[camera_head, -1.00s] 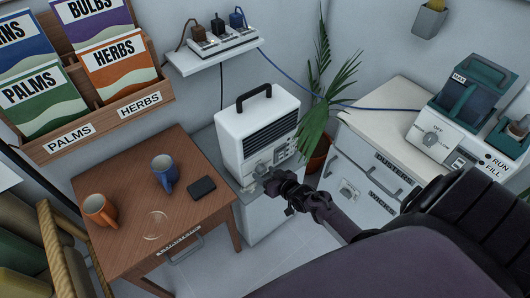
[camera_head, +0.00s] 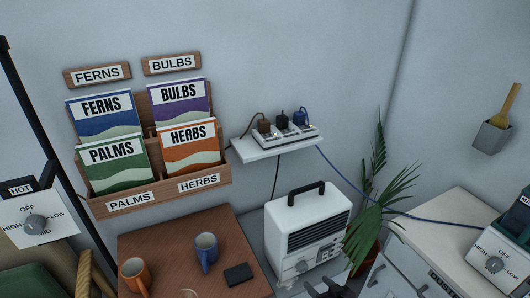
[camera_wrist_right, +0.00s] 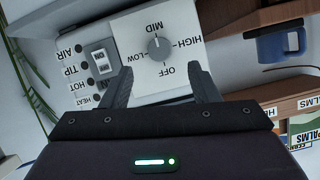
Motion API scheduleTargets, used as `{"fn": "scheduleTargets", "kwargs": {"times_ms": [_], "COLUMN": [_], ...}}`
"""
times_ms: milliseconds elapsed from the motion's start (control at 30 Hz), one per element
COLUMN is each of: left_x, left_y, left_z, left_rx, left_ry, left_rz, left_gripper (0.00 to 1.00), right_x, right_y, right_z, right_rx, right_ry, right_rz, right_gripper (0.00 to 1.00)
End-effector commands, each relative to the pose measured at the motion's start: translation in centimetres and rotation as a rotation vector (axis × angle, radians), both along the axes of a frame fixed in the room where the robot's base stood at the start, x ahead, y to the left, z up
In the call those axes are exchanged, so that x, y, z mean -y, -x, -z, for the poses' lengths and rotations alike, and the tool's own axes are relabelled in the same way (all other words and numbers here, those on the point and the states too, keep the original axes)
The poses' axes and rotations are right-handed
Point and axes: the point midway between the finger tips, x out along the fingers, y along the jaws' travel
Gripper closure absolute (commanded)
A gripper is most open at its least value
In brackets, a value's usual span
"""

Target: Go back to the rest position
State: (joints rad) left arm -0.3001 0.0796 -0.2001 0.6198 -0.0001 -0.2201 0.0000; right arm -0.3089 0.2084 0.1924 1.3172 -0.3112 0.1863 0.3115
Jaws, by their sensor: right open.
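The white portable heater (camera_head: 308,225) with a dark handle and front grille stands on a grey cabinet beside the wooden table. In the head view my right gripper (camera_head: 333,289) shows only partly, dark at the bottom edge, just in front of the heater's lower front. In the right wrist view, its two fingers (camera_wrist_right: 160,85) are apart with nothing between them. They face the heater's control panel, seen upside down, with a round knob (camera_wrist_right: 159,48) and a rocker switch (camera_wrist_right: 102,62). I cannot tell whether a finger touches the panel. My left gripper is out of view.
The wooden table (camera_head: 185,243) holds an orange mug (camera_head: 134,272), a blue mug (camera_head: 206,249) and a dark flat item (camera_head: 238,274). A seed packet rack (camera_head: 150,150) and a power strip shelf (camera_head: 280,149) are on the wall. A palm (camera_head: 370,215) stands right of the heater.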

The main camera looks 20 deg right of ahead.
Motion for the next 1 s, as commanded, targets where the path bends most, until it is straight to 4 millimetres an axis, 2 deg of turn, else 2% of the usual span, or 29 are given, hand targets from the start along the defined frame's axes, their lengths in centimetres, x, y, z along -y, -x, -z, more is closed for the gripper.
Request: {"fn": "scheduleTargets", "kwargs": {"times_ms": [67,167,267,367,400,467,500,567,600,700,800,900,1000], "left_x": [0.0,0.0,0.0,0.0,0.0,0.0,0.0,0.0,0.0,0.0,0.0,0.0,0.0], "left_y": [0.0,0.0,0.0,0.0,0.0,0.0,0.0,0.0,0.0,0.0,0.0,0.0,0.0], "left_z": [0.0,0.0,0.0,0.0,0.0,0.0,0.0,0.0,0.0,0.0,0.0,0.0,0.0], "left_rx": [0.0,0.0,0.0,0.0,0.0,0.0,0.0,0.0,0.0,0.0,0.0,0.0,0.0], "left_ry": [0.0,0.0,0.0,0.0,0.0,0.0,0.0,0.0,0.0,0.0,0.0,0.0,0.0], "left_rz": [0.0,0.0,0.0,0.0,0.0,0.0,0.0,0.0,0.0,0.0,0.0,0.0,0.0], "left_gripper": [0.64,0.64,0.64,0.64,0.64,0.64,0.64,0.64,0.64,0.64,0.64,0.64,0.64], "right_x": [0.0,-0.4,-1.5,-3.2,-4.1,-5.3,-6.1,-7.2,-7.9,-9.3,-10.1,-10.4,-10.6], "right_y": [0.0,0.7,2.7,6.5,8.4,11.6,13.9,17.5,20.0,25.9,30.8,34.1,35.7], "right_z": [0.1,1.3,4.9,10.3,12.5,15.7,17.7,20.3,21.8,24.8,26.5,27.4,27.7], "right_rx": [-0.001,-0.032,-0.123,-0.268,-0.335,-0.437,-0.505,-0.608,-0.672,-0.821,-0.938,-1.014,-1.051], "right_ry": [0.0,0.004,0.017,0.048,0.064,0.092,0.112,0.143,0.164,0.22,0.267,0.302,0.319], "right_rz": [0.0,0.001,-0.001,-0.014,-0.023,-0.042,-0.058,-0.086,-0.106,-0.16,-0.21,-0.246,-0.265], "right_gripper": [0.45,0.45,0.45,0.45,0.45,0.45,0.45,0.45,0.45,0.45,0.45,0.45,0.45]}}
